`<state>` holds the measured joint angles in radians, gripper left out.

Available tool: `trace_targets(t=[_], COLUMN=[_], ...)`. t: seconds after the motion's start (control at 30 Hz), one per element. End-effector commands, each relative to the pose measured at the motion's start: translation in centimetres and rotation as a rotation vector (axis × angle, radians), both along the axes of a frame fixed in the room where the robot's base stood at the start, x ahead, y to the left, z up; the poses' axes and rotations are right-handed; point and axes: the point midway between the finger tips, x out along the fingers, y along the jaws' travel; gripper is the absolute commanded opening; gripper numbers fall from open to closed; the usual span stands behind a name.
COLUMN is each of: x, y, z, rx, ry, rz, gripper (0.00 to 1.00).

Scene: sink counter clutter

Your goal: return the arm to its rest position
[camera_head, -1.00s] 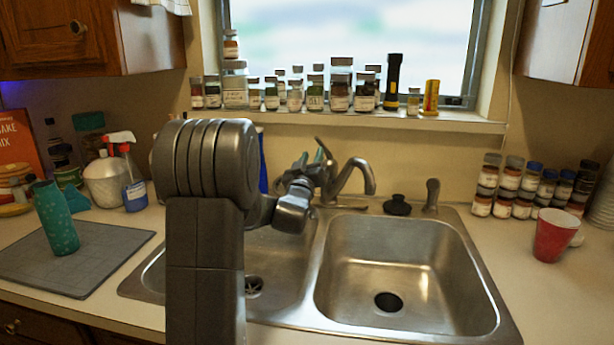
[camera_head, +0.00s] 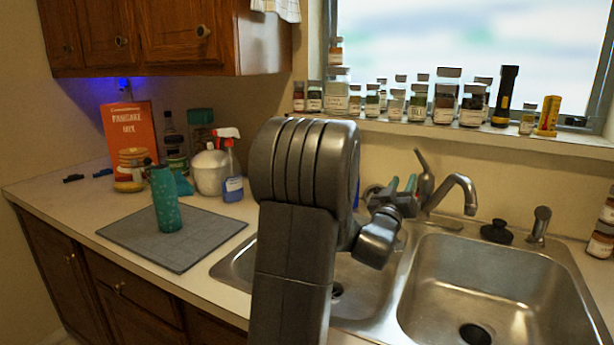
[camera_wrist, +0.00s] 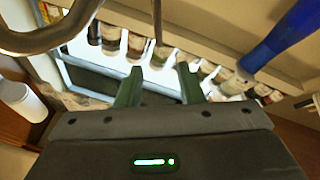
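My gripper (camera_head: 403,184) is raised over the divider of the double sink in the head view, close to the faucet (camera_head: 455,190). My arm stands folded in front of the left basin and hides part of it. In the wrist view, the two green fingers of my gripper (camera_wrist: 158,80) are spread apart with nothing between them. The faucet's curved spout (camera_wrist: 45,35) crosses the top left of that view. A blue object (camera_wrist: 275,40) shows at its upper right.
A teal tumbler (camera_head: 166,200) stands on a grey mat (camera_head: 205,240) at the left. A spray bottle (camera_head: 232,175) and a pancake mix box (camera_head: 130,135) stand behind it. Jars and a flashlight (camera_head: 505,97) line the windowsill. The right basin (camera_head: 490,285) looks empty.

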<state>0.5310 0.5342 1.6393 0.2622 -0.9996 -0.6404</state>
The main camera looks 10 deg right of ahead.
Motion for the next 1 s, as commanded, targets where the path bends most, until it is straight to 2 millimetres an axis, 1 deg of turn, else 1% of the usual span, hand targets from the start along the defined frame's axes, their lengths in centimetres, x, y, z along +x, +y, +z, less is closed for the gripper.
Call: trace_targets(t=[0.13,0.23,0.7,0.9,1.0], x=[0.4,1.2,6.6,8.3,8.9], y=[-0.4,-1.2,-6.5,-8.1,-8.6], z=[0.3,0.8,3.8,4.7,4.9], rx=[0.000,-0.001,-0.001,0.000,0.001], ry=[0.000,-0.002,-0.002,-0.002,-0.001], rz=[0.000,-0.001,-0.001,-0.001,0.000], gripper=[0.34,0.34,0.34,0.34,0.34])
